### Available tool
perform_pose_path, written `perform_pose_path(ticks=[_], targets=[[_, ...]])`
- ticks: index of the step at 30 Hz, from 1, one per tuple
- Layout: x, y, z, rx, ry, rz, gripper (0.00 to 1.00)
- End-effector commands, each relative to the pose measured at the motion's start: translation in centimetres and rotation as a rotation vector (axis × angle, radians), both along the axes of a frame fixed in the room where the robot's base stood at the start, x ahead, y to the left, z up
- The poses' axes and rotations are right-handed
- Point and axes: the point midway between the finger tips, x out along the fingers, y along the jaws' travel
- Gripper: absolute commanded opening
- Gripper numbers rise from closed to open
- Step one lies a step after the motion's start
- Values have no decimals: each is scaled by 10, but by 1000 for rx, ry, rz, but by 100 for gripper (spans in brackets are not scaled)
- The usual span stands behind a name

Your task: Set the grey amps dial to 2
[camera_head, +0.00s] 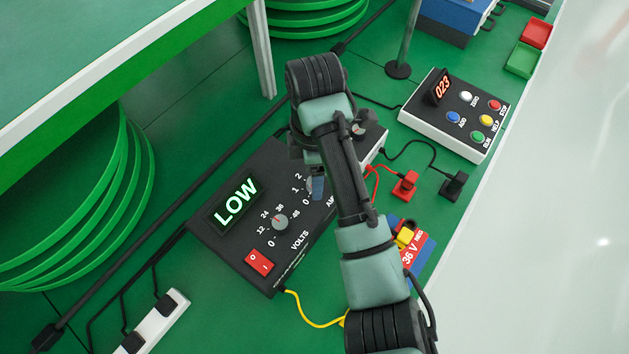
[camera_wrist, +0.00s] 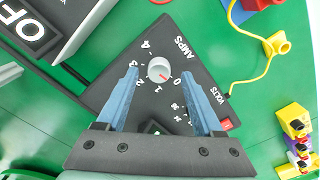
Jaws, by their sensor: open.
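The grey amps dial (camera_wrist: 159,69) sits on the black sloped panel (camera_wrist: 185,45) of the power unit, with numbers 0 to 4 around it. In the head view my gripper (camera_head: 317,186) hangs over the panel and hides most of the amps dial. The same power unit (camera_head: 290,265) shows a lit LOW display (camera_head: 236,201).
The volts dial (camera_head: 280,222) and red switch (camera_head: 259,262) sit close by on the same panel. A button box (camera_head: 412,115) reading 023 stands to the right. Red and yellow cables run near the unit.

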Motion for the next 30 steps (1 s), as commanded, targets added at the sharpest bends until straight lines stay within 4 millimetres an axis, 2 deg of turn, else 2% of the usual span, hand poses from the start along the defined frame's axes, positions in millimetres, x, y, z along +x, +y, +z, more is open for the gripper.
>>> perform_pose_path(ticks=[6, 14, 17, 26, 30], targets=[[0, -1, -14, -1, 0, -2, 68], [0, -1, -15, -1, -1, -1, 68], [0, 0, -15, -1, -1, -1, 54], [0, 0, -15, -1, -1, -1, 0], [0, 0, -15, -1, -1, -1, 0]])
